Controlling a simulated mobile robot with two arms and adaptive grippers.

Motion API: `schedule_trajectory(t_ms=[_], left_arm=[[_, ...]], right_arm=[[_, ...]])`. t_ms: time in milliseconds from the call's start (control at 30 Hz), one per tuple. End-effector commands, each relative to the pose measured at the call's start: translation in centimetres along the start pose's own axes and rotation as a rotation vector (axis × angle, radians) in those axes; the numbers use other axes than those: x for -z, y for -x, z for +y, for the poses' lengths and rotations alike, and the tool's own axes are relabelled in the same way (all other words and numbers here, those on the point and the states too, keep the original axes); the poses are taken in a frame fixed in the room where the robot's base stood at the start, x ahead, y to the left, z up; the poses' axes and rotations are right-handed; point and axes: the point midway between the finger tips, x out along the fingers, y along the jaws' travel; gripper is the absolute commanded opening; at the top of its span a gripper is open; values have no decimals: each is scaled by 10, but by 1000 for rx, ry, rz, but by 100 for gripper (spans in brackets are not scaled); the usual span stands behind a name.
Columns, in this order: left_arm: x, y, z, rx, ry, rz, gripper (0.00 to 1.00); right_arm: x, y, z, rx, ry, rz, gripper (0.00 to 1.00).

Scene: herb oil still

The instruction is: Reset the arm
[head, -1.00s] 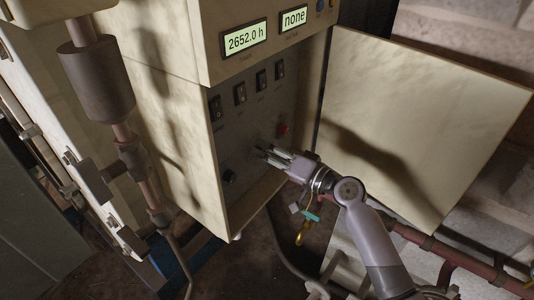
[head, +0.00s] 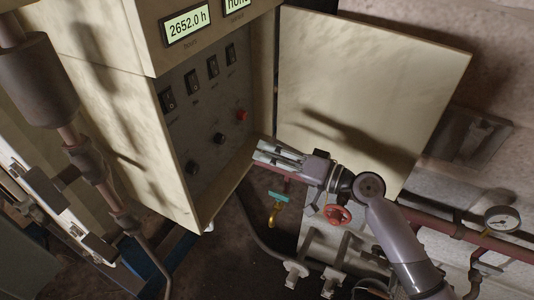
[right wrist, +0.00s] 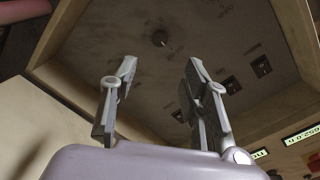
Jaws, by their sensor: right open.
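My right gripper (head: 262,153) is open and empty in the head view. It hovers in front of the lower right edge of the control cabinet's panel (head: 180,132), apart from it. In the right wrist view the two fingers of the right gripper (right wrist: 160,88) are spread, with the panel (right wrist: 150,75) and a dark knob (right wrist: 160,38) beyond them. The panel carries several dark switches (head: 212,66), a red button (head: 242,115) and dark knobs (head: 219,138). My left gripper is in neither view.
The open cabinet door (head: 360,90) stands behind my right arm. Below are a teal-handled brass valve (head: 277,204), a red handwheel (head: 338,215), a pipe and a gauge (head: 502,219). A brown pipe with a cylinder (head: 42,80) stands at the left. A display (head: 187,24) reads 2652.0 h.

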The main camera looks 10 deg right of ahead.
Motion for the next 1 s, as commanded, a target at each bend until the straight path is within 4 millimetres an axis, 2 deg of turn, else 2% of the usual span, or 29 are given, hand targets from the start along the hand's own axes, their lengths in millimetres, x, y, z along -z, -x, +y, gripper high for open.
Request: schedule_trajectory(t_ms=[300, 367, 467, 567, 600, 700, 800, 1000], left_arm=[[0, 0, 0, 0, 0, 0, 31], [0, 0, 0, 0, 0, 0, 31], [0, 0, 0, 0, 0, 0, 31], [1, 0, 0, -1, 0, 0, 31], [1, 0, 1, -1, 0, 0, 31], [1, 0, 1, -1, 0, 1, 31], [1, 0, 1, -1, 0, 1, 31], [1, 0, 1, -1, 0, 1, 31]], right_arm=[[-4, 0, 1, -6, 5, -7, 42], [-15, 1, 4, -23, 21, -28, 42], [-54, 8, 14, -92, 87, -107, 42], [-111, 26, 33, -219, 184, -230, 42], [-133, 38, 42, -284, 226, -285, 42], [-176, 73, 63, -453, 307, -404, 42], [-201, 107, 77, -601, 354, -491, 42], [-226, 167, 91, -830, 387, -605, 42]])
